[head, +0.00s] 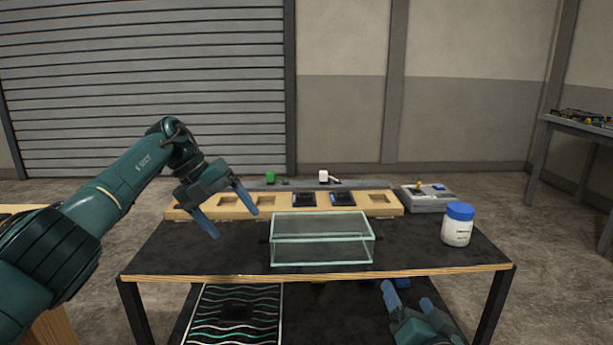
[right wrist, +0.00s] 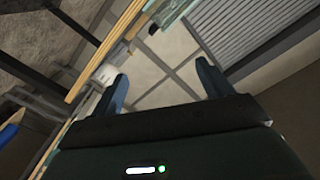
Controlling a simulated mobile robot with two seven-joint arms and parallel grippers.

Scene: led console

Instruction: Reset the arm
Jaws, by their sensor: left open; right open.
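My left gripper (head: 232,217) is open and empty in the head view. It hangs above the left part of the black table, in front of the wooden slotted board (head: 178,211). My right gripper (head: 408,290) is low at the table's front edge, right of the middle. Its two fingers also show spread apart with nothing between them in the right wrist view (right wrist: 160,90). Most of my right arm is out of the head view.
A clear glass box (head: 322,250) stands mid-table. A blue-lidded white jar (head: 458,226) and a grey console (head: 428,200) are at right. The board holds dark modules (head: 342,199). A striped mat (head: 235,325) lies below. A side table (head: 572,128) stands far right.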

